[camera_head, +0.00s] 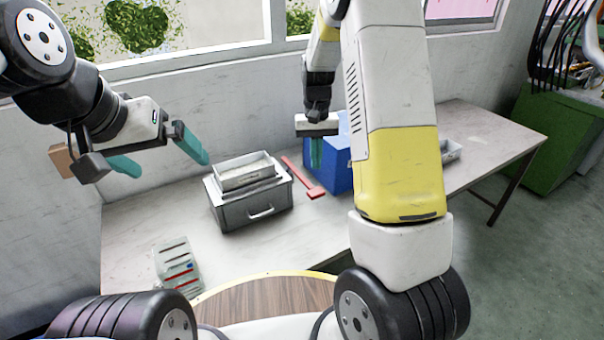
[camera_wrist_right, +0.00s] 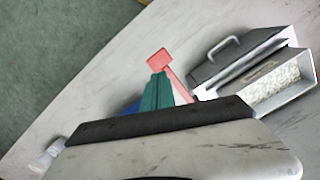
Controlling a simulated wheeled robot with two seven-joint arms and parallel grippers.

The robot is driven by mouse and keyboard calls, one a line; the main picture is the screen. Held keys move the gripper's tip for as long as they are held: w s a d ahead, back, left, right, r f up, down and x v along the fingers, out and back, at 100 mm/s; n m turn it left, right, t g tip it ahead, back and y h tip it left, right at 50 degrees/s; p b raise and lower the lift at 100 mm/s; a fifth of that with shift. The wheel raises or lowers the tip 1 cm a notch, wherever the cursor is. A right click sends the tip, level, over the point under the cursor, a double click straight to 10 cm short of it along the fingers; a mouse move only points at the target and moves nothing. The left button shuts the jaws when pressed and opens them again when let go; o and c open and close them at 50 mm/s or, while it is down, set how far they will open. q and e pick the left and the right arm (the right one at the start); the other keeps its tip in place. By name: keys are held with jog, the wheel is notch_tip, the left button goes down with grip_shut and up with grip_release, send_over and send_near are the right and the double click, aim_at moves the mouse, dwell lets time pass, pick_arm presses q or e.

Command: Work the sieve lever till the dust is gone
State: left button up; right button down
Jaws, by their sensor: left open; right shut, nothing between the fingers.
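The sieve is a grey metal box (camera_head: 235,208) with a front handle on the table, and a tray (camera_head: 228,178) of pale granules sits on its top. The box (camera_wrist_right: 215,70) and tray (camera_wrist_right: 290,97) also show in the right wrist view. A red lever (camera_head: 315,192) with a flat square end sticks out at the box's right; its end (camera_wrist_right: 159,60) shows in the right wrist view. My right gripper (camera_head: 316,165) is shut and empty, pointing down beside the lever, between it and the blue bin. Contact with the lever cannot be told. My left gripper (camera_head: 165,160) is open and empty, above and left of the box.
A blue bin (camera_head: 340,165) stands right of the lever, partly hidden by my right arm. A small grey tray (camera_head: 449,151) lies further right. A clear pack (camera_head: 177,267) lies at the table's front left. The table (camera_head: 300,232) is bare before the box.

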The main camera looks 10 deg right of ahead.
aim_at(315, 189)
jog(key=f, duration=0.6)
jog(key=shift+s+f, duration=0.2)
jog(key=shift+s, duration=0.2)
jog(key=shift+f, duration=0.3)
jog(key=shift+f, duration=2.2)
